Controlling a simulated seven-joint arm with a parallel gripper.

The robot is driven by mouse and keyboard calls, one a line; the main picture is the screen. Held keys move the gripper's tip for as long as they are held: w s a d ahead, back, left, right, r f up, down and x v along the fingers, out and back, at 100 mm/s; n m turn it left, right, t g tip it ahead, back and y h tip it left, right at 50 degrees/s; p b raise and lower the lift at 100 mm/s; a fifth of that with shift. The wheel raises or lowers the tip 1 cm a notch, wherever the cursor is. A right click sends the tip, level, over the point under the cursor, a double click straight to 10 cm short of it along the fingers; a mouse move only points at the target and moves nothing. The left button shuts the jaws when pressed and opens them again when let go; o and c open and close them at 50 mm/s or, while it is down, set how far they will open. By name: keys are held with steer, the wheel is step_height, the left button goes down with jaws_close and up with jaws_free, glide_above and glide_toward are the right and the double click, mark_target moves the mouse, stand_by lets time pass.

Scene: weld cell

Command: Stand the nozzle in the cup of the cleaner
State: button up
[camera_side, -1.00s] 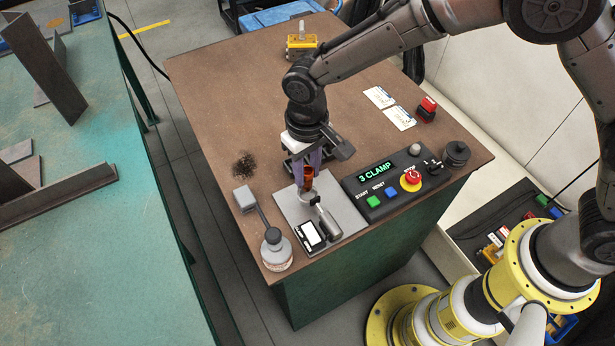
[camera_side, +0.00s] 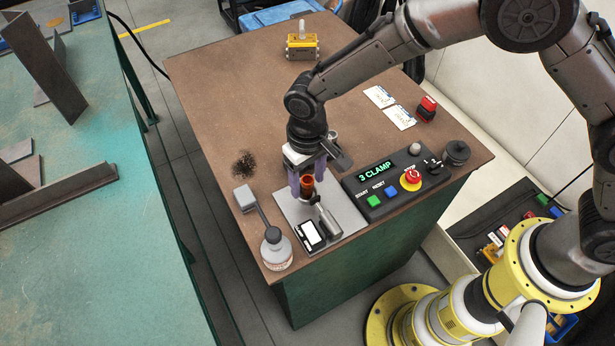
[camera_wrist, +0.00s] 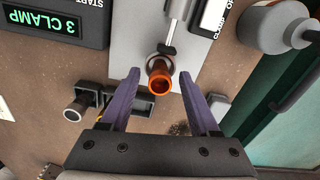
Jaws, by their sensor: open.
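The nozzle (camera_side: 307,184) is a small copper-orange tube with an open top. It stands upright at the cup (camera_wrist: 158,61) of the cleaner, a grey ring on a grey plate (camera_side: 346,212). In the wrist view the nozzle (camera_wrist: 160,81) rises out of this ring; how deep its lower end sits is hidden. My gripper (camera_side: 307,179) is open, pointing down, with one purple finger on each side of the nozzle. In the wrist view my gripper (camera_wrist: 160,75) shows a gap between each finger and the nozzle.
A control box (camera_side: 383,195) reading "3 CLAMP" stands close at the right. A grey bottle (camera_side: 276,250) stands at the front left. A dark holder and a metal cylinder (camera_wrist: 74,110) lie near the gripper. A yellow device (camera_side: 301,47) stands at the back.

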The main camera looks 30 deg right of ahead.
mark_target(309, 178)
steer(key=shift+r, duration=0.1)
step_height(309, 178, up, 12)
stand_by(0.5)
steer(key=shift+r, duration=0.1)
steer(key=s+d+r+t, duration=0.1)
steer(key=s+d+r, duration=0.2)
steer(key=d+r, duration=0.4)
steer(key=s+d+r+t, duration=0.1)
steer(key=s+d+r, duration=0.1)
steer(key=d+r, duration=0.5)
steer(key=s+d+f+m+t, duration=0.1)
steer(key=s+d+f+t, duration=0.1)
steer(key=s+d, duration=1.2)
steer(key=s+t, duration=0.1)
steer(key=s, duration=0.1)
steer(key=shift+s+d+f+m+t, duration=0.15)
steer(key=shift+s+d+m+t, duration=0.15)
steer(key=shift+m, duration=0.1)
